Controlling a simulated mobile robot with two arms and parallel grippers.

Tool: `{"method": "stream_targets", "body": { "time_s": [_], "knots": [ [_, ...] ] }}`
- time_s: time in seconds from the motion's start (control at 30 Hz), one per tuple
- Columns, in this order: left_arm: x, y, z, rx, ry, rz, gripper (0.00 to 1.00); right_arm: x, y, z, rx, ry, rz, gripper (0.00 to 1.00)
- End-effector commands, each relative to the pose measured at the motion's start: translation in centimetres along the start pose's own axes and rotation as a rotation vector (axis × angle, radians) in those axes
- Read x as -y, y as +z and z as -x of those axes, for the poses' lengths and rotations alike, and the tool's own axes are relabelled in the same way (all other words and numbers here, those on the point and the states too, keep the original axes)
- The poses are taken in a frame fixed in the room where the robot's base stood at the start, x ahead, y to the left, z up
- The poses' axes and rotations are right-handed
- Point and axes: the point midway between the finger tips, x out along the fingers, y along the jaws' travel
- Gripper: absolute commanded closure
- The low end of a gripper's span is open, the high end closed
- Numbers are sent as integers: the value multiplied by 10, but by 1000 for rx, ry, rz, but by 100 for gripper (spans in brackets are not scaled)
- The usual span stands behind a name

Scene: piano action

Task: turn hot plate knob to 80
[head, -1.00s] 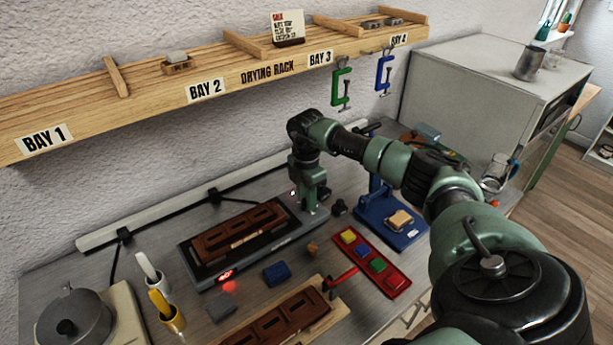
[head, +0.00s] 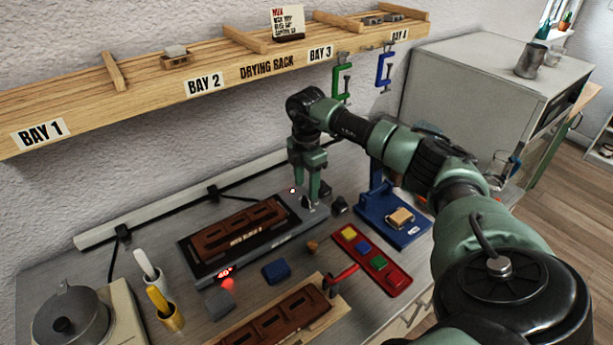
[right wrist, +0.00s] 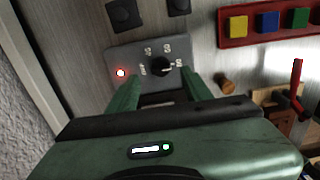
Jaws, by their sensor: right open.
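The hot plate (head: 195,272) is a dark slab on the bench with a brown mould on top and a red display (head: 224,272) that appears to read 40°. In the right wrist view its black knob (right wrist: 160,66) sits on a grey panel (right wrist: 182,48) with small labels around it and a lit red lamp (right wrist: 120,72) to its left. My right gripper (head: 314,203) is open over the panel at the plate's right end. In the wrist view its fingers (right wrist: 160,84) are spread to either side of the knob; I cannot tell whether they touch it. My left gripper is out of view.
A red tray (head: 345,234) with coloured blocks and a blue stand (head: 410,236) are to the right. A second brown mould (head: 300,318) lies in front, near a blue block (head: 276,271). The drying rack shelf (head: 130,105) runs along the wall above.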

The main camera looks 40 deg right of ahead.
Motion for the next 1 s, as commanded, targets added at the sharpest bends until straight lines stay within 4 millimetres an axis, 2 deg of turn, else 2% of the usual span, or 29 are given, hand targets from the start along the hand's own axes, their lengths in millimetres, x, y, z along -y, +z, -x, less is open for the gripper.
{"method": "stream_targets", "body": {
  "time_s": [0.1, 0.23, 0.87, 1.0],
  "knots": [
    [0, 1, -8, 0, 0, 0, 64, -1, 0, 18, 0, 5, 0, 50],
    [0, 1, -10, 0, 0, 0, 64, -1, 0, 32, 0, 3, -1, 50],
    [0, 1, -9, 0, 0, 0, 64, 0, 0, 37, 1, 1, -1, 50],
    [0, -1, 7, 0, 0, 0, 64, 0, 1, 53, 0, 2, -1, 50]
  ]
}}
